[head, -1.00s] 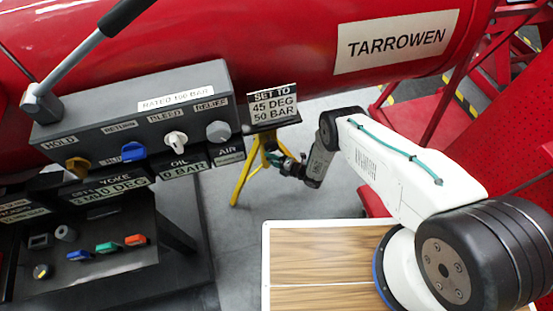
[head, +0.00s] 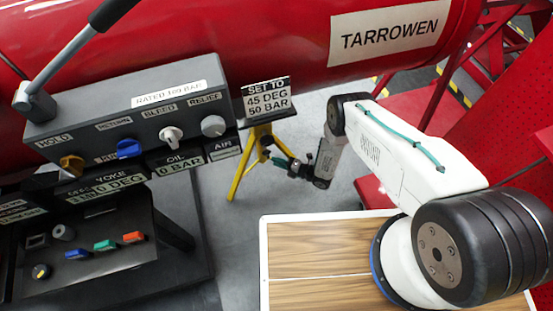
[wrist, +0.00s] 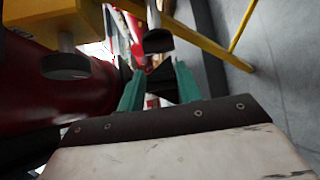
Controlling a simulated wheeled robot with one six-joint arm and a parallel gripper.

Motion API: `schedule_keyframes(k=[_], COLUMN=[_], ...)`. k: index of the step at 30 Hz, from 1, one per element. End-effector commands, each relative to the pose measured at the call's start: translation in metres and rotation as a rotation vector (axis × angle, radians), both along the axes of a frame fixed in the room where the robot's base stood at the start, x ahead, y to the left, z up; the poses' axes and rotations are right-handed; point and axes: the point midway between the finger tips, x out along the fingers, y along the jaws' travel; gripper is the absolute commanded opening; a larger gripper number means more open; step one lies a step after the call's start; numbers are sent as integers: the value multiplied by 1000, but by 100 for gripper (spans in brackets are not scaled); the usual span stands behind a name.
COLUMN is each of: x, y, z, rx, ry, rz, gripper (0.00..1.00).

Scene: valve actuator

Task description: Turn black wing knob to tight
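A small black part, which may be the black wing knob (head: 265,154), shows on the yellow stand (head: 237,178) below the SET TO sign; its wings cannot be made out. My gripper (head: 279,161) is just right of it, apart as far as I can tell. In the wrist view the two green fingers of my gripper (wrist: 158,82) stand apart, with no held object visible between them. A dark, grey-faced knob-like part (wrist: 158,40) lies beyond the fingertips. Another dark round knob (wrist: 65,64) hangs from a yellow block at upper left. I cannot tell which is the wing knob.
The SET TO 45 DEG 50 BAR sign (head: 267,96) is above the stand. A grey valve box (head: 130,105) with several knobs and a lever is at left. The red cylinder (head: 270,35) is behind. A wood-topped surface (head: 320,240) is in front. Grey floor lies between.

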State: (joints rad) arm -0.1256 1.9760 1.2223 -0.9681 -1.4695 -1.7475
Motion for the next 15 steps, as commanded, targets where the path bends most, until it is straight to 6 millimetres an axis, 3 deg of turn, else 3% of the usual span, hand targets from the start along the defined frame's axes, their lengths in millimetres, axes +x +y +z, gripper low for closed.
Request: schedule_keyframes(k=[4,9,12,15], x=[-33,-58,-66,-71], y=[51,94,104,102], z=[-8,-16,-19,-20], rx=[-2,97,219,389], ry=[23,206,368,529], rz=[61,-73,-216,-378], gripper=[35,35,35,35])
